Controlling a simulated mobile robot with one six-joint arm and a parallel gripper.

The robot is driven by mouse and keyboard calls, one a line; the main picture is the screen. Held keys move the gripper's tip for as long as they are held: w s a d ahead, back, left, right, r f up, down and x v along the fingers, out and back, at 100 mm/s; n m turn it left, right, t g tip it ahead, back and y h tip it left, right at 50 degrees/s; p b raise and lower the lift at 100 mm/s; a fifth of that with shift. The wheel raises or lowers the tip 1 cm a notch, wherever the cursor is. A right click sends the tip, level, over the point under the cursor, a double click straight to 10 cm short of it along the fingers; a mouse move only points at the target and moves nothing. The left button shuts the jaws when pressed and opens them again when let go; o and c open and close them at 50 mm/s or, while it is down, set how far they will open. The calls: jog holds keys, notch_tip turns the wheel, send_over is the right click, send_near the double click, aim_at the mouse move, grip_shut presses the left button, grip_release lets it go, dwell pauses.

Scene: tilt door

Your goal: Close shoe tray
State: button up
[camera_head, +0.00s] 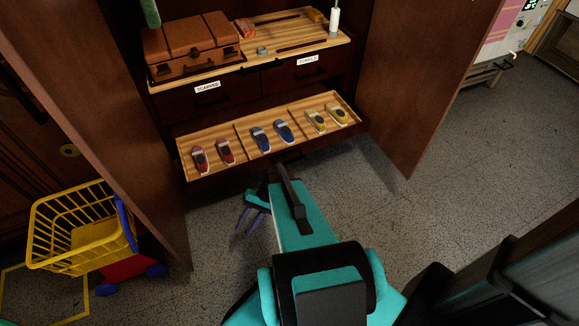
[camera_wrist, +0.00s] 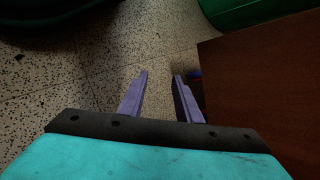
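The shoe tray (camera_head: 235,148) is a wooden tray pulled out at the bottom of the dark brown cabinet. Its compartments hold red shoes (camera_head: 212,154), blue shoes (camera_head: 272,135) and yellow shoes (camera_head: 326,117). My gripper (camera_head: 242,225) is in front of the tray and lower, near the floor, with purple fingers apart. In the wrist view my gripper (camera_wrist: 160,88) is open and empty, with speckled floor between the fingers. It does not touch the tray. My arm is close to the tray's front edge at the middle in the head view.
Open cabinet doors stand at left (camera_head: 110,130) and right (camera_head: 425,80). A yellow toy cart (camera_head: 82,228) stands beyond the left door. Above are two labelled drawers (camera_head: 262,82) and a shelf with a brown case (camera_head: 190,40). The floor right of my arm is clear.

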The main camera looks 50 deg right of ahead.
jog(key=w+d+f+m+t+b, duration=0.15)
jog(key=w+d+t+b, duration=0.25)
jog(key=d, duration=0.6)
jog(key=m+t+h+b, duration=0.3)
jog(key=m+t+b, duration=0.3)
jog(key=t+b, duration=0.35)
send_near(290, 161)
jog(key=s+d, duration=0.2)
jog(key=s, duration=0.1)
jog(key=shift+s+f+n+t+p, duration=0.15)
jog(key=shift+f+n+t+p, duration=0.1)
jog(key=shift+f+t+p, duration=0.15)
jog(key=shift+a, duration=0.1)
jog(key=b+x, duration=0.3)
jog(key=x, duration=1)
jog(key=shift+w+a, duration=0.3)
jog(key=shift+w, duration=0.05)
grip_shut()
